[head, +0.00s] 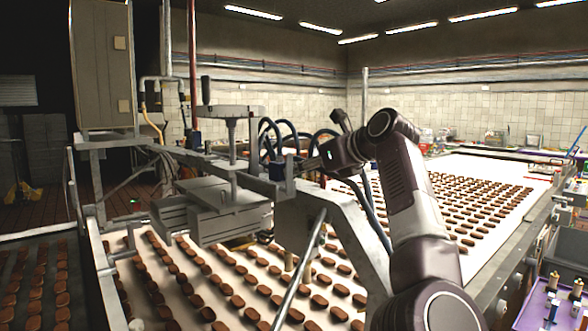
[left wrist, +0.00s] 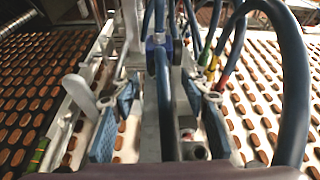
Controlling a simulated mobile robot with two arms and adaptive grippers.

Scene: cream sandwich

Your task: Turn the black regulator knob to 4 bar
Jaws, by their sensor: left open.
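My left gripper (left wrist: 160,92) is open in the left wrist view, its two blue-padded fingers apart on either side of a grey metal part and a dark blue hose. In the head view, my left gripper (head: 308,163) is at the hoses above the conveyor, partly hidden by its wrist. A dark blue fitting (left wrist: 158,42) stands just beyond the fingertips; a dark blue block (head: 277,169) shows near the gripper in the head view. A small red and white part (left wrist: 187,134) lies between the fingers. I cannot clearly make out the black regulator knob. My right gripper is not in view.
Dark blue hoses (left wrist: 292,80) curve close around the gripper. A white conveyor (head: 395,222) with rows of brown biscuits runs below. A grey metal frame (head: 215,205) and a grey cabinet (head: 100,65) stand at left. A purple tray (head: 545,306) is at lower right.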

